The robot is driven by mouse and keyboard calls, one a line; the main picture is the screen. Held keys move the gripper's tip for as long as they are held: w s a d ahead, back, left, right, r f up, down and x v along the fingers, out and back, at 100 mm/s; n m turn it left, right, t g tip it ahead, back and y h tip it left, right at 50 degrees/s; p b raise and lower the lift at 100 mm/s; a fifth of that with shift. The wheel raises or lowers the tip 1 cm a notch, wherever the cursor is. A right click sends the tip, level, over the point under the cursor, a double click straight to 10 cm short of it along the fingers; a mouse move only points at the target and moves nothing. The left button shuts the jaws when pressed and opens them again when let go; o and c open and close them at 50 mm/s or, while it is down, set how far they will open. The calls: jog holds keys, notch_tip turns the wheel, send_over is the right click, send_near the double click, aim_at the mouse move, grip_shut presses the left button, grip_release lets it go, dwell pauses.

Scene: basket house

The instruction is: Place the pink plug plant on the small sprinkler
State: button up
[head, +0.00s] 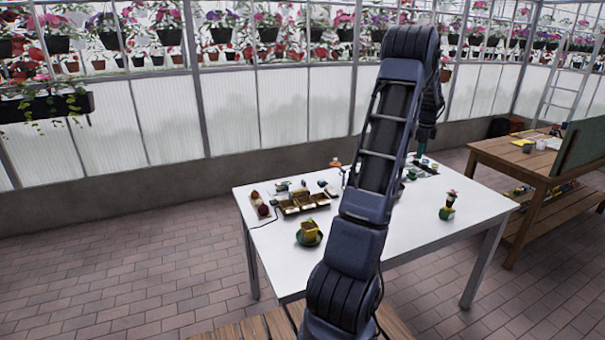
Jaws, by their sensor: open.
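A small plant with a pinkish-red top (452,193) shows at the right of the white table, upright, directly above a small yellow-and-green item (446,213). They appear to touch, but are too small to tell for sure. I cannot tell whether this is the pink plug plant. I cannot make out which item is the small sprinkler. My gripper (420,156) hangs downward over the far right part of the table, open, behind and left of that plant. Its fingers are tiny in the view, and I see nothing clearly held. My arm hides the table's middle.
The white table (385,262) carries a brown compartment tray (303,203), a yellow pot on a green saucer (310,232), a tray with dark red round things (262,207) and several small items at the back. Its front right is clear. A wooden bench (540,150) stands at right.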

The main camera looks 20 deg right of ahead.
jog(key=w+a+r+n+t, duration=0.1)
jog(key=a+r+n, duration=0.4)
jog(key=a, duration=0.7)
jog(key=w+a+r+n, duration=0.1)
jog(key=a+r+n, duration=0.3)
jog(key=a, duration=0.8)
jog(key=w+a+r+n+t, duration=0.1)
jog(key=a+r+n, duration=0.4)
jog(key=a, duration=0.8)
jog(key=s+a+r+n, duration=0.1)
jog(key=s+a+n, duration=0.65)
jog(key=a, duration=0.75)
jog(key=s+a+f+n+t, duration=0.1)
jog(key=s+a+f+n, duration=0.1)
jog(key=s+a+n, duration=0.2)
jog(key=s+a+f+n+t, duration=0.1)
jog(key=s+a+f+n, duration=0.1)
jog(key=s+a+n, duration=0.2)
jog(key=shift+s+a+f+n+y, duration=0.35)
jog(key=shift+s+a, duration=1.25)
jog(key=shift+s, duration=1.5)
